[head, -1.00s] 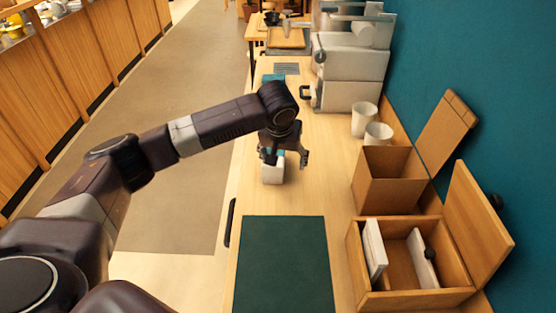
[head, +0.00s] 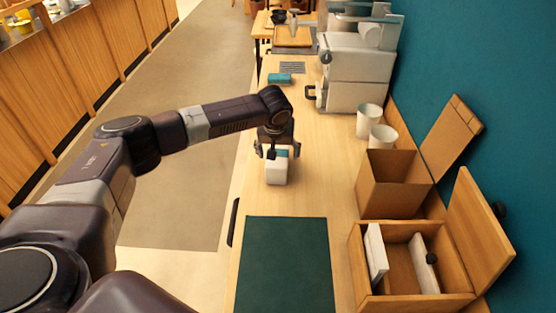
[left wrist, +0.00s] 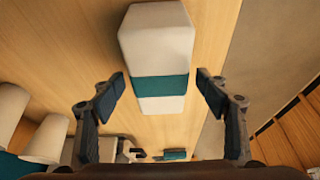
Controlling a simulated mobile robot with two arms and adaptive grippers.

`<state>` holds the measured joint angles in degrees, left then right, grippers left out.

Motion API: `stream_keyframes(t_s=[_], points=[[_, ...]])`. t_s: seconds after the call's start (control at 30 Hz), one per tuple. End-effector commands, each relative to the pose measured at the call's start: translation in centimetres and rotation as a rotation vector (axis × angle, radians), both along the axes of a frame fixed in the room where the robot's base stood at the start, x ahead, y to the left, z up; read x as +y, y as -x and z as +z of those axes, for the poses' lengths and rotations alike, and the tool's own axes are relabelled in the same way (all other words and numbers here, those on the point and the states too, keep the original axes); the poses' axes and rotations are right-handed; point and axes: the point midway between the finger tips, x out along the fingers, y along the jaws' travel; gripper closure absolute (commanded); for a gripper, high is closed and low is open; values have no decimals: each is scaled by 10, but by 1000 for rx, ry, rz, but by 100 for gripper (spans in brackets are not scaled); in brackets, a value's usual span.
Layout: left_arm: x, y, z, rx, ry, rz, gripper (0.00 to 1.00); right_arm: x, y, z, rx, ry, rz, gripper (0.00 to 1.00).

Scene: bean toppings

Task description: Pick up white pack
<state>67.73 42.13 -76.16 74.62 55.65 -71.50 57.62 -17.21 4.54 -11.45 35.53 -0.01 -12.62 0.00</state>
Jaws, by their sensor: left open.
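The white pack (head: 277,174) with a teal band stands on the wooden counter, beyond the dark green mat. My left gripper (head: 277,152) is just over its far side in the head view, and it hides part of the pack. In the left wrist view the white pack (left wrist: 158,45) lies between the two spread fingers of my left gripper (left wrist: 160,84), with a gap on each side. The gripper is open and holds nothing. My right gripper is not in view.
The green mat (head: 287,265) is at the near counter. To the right are an open wooden box (head: 365,275) with white items, a cardboard box (head: 390,185) and white cups (head: 369,119). A teal pack (head: 279,79) lies farther back. A grey machine (head: 353,75) stands behind.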

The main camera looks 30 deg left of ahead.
Motion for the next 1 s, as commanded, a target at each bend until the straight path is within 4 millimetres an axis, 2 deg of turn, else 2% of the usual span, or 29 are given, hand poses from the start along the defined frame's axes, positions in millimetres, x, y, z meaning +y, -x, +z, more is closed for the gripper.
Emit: stream_keyframes(t_s=[1.0], points=[[0,0,-6,0,0,0,32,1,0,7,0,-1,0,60]])
